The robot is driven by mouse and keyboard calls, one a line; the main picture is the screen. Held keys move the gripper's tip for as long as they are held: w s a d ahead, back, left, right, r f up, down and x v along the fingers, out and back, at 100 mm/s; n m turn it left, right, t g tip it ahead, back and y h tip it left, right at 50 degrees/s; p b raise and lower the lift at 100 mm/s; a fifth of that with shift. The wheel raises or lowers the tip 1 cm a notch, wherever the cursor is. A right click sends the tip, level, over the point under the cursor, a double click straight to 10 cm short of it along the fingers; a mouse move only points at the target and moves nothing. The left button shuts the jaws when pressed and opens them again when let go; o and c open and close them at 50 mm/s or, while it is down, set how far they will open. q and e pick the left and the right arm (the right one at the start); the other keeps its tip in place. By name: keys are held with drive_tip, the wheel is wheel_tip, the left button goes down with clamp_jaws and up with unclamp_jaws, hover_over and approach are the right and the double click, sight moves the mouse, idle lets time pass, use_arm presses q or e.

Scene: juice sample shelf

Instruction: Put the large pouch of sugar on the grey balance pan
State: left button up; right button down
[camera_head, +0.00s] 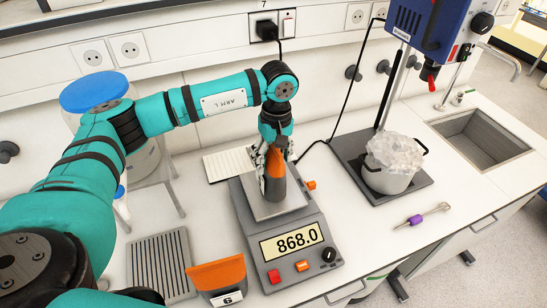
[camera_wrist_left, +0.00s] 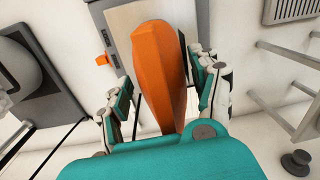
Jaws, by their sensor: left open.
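An orange pouch with a dark lower part (camera_head: 275,186) stands upright on the grey balance pan (camera_head: 296,199). The balance (camera_head: 283,262) below shows 868.0 on its display. My left gripper (camera_head: 271,158) is open, pointing down over the pouch with its fingers around the upper part. In the left wrist view the orange pouch (camera_wrist_left: 160,75) lies between the two open fingers (camera_wrist_left: 165,95), with gaps visible beside it. My right gripper does not show.
A pot of clear chunks (camera_head: 391,180) stands under a blue stirrer (camera_head: 431,22), right of the balance. A purple-handled tool (camera_head: 416,219) lies on open counter. A sink (camera_head: 478,142) is farther right.

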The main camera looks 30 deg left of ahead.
use_arm(q)
drive_tip(key=r+b, duration=0.1)
drive_tip(key=r, duration=0.2)
drive_tip(key=r+b, duration=0.2)
drive_tip(key=r, duration=0.2)
drive_tip(key=r+b, duration=0.1)
drive_tip(key=r, duration=0.2)
drive_tip(key=shift+w+d+r+b, duration=0.2)
drive_tip(key=shift+w+r+b, duration=0.05)
drive_tip(key=shift+r+b, duration=0.1)
drive_tip(key=shift+r, duration=0.5)
